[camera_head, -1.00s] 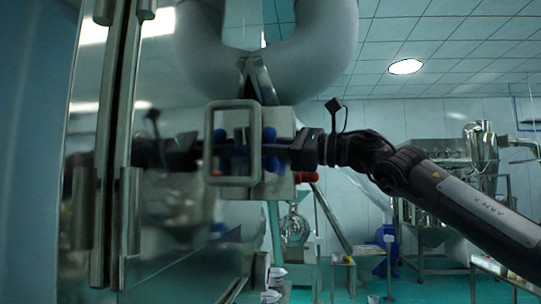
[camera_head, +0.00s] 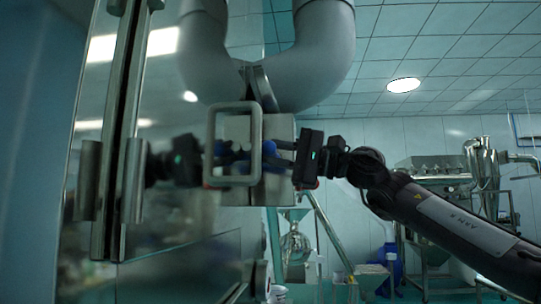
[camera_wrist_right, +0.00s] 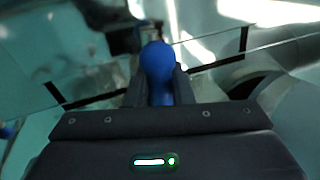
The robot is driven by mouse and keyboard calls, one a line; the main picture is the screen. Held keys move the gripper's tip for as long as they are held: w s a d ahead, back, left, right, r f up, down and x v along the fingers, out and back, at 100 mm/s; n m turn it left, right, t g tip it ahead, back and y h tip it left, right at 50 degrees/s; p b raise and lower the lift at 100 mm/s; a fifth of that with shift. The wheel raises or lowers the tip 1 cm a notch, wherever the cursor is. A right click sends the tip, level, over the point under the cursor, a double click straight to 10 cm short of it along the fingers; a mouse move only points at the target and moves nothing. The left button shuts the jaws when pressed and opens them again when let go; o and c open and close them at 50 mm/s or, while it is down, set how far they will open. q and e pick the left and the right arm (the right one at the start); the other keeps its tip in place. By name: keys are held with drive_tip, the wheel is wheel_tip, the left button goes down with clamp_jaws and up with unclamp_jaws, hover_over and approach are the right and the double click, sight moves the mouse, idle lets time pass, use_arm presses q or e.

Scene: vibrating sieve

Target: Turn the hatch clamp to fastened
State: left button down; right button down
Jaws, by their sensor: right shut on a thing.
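The clamp's blue knob (camera_head: 269,148) shows at the steel box on the hatch, just right of the square metal handle (camera_head: 207,145). My right gripper (camera_head: 276,155) reaches in from the right, with its fingers at the knob. In the right wrist view the blue knob (camera_wrist_right: 157,65) stands between the two fingers of the gripper (camera_wrist_right: 157,88), which is shut on it. The gripper hides much of the clamp, so its exact angle cannot be told. My left gripper is not in view.
The shiny hatch door (camera_head: 185,250) fills the left and mirrors my right arm. A thick grey pipe (camera_head: 325,50) hangs above the clamp. Steel machines (camera_head: 485,165) stand far back on the right.

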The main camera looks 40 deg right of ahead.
sight(275, 155)
drive_tip(key=shift+f+n, duration=0.1)
drive_tip(key=shift+n, duration=0.7)
drive_tip(key=shift+g+y, duration=0.3)
drive_tip(key=c, duration=1.3)
unclamp_jaws()
drive_tip(key=b+v, duration=0.3)
drive_tip(key=v, duration=0.4)
drive_tip(key=shift+f+b, duration=0.1)
drive_tip(key=shift+b, duration=0.2)
drive_tip(key=shift+s+d, duration=0.2)
drive_tip(key=shift+s, duration=0.15)
